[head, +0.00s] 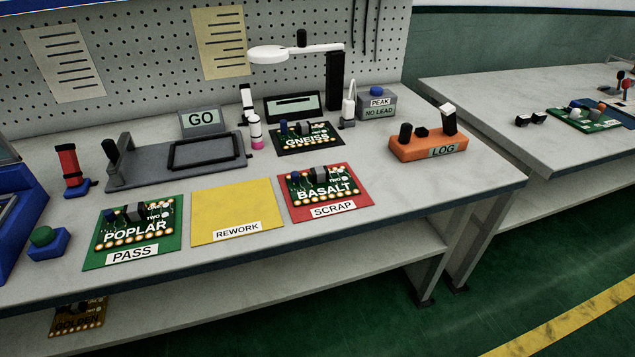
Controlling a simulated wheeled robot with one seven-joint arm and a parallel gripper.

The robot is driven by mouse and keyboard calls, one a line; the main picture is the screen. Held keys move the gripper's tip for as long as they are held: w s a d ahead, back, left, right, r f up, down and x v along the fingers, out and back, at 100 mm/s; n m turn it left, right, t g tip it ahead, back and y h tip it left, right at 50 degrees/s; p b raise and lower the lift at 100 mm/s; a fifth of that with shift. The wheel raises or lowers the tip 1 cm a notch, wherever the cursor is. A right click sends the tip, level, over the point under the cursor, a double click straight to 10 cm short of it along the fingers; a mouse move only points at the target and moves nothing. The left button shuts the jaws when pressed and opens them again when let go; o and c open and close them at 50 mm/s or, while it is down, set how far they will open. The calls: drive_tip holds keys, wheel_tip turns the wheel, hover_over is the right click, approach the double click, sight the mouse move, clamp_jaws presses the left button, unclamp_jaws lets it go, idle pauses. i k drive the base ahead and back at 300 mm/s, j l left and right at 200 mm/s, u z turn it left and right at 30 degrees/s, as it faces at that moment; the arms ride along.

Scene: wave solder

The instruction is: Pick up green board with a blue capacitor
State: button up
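A green board marked POPLAR (150,228) lies on the green PASS mat (94,264); a small blue part shows near its upper left corner. A dark green board marked BASALT (325,199) lies on the red SCRAP mat (365,197), also with a small blue part at its upper left. A dark board marked GNEISS (306,142) lies behind them. Another green board (578,121) lies on the right table, with grey parts and something blue by its far edge. Which blue parts are capacitors is too small to tell. My gripper is not in view.
The yellow REWORK mat (238,209) is bare. A grey fixture (130,170), an orange LOG block (428,148), a magnifier lamp (290,52) and a PEAK box (376,103) stand on the bench. A GOLDEN board (78,319) lies on the lower shelf. A gap separates the tables.

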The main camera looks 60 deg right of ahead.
sight(320, 184)
drive_tip(key=z, duration=2)
drive_tip(key=i+l+u, duration=0.1)
drive_tip(key=l+u, duration=0.55)
drive_tip(key=u, duration=0.3)
drive_tip(key=l+u, duration=0.45)
